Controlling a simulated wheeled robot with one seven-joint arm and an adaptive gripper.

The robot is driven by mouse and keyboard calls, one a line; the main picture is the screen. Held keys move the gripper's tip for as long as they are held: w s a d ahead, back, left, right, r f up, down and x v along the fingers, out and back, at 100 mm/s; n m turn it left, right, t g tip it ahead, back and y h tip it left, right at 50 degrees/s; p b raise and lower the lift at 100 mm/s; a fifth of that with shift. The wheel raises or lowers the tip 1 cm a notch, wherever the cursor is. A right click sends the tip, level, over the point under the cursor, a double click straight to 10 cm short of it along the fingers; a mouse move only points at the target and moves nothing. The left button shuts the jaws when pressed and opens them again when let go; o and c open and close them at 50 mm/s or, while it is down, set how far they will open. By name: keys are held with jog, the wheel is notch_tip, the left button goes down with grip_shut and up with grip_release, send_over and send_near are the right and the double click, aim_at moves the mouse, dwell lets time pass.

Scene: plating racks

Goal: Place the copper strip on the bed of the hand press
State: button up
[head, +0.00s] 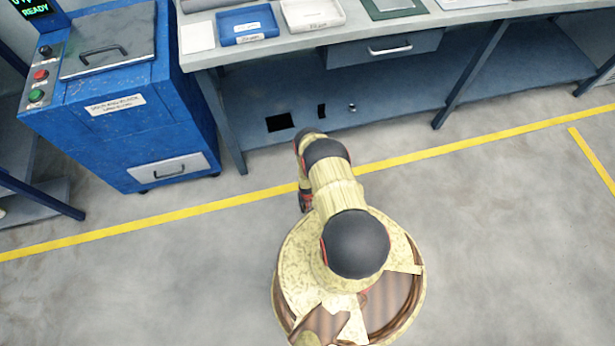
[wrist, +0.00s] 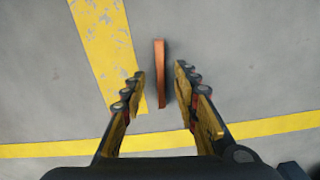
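In the wrist view, a thin copper-coloured strip (wrist: 159,72) appears nearly edge-on against the grey floor, its long side running up the picture. My gripper (wrist: 159,68) is open, with one finger on each side of the strip. A gap shows between the strip and each finger. I cannot tell whether the strip rests on the floor or how far below the fingertips it is. The strip does not show in the head view, where my arm hides part of the floor. I cannot identify a hand press in either view.
A blue machine (head: 135,105) with buttons and a lidded top stands at the left. A grey bench (head: 270,45) with a blue tray (head: 247,25) and a white tray (head: 312,14) runs along the back. A yellow floor line (head: 220,203) crosses in front. Grey floor (head: 500,240) is clear at the right.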

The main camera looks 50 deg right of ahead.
jog(key=shift+w+f+b, duration=0.1)
jog(key=shift+f+b, duration=0.25)
jog(key=shift+f, duration=0.45)
jog(key=c, duration=0.3)
jog(key=c, duration=0.4)
grip_shut()
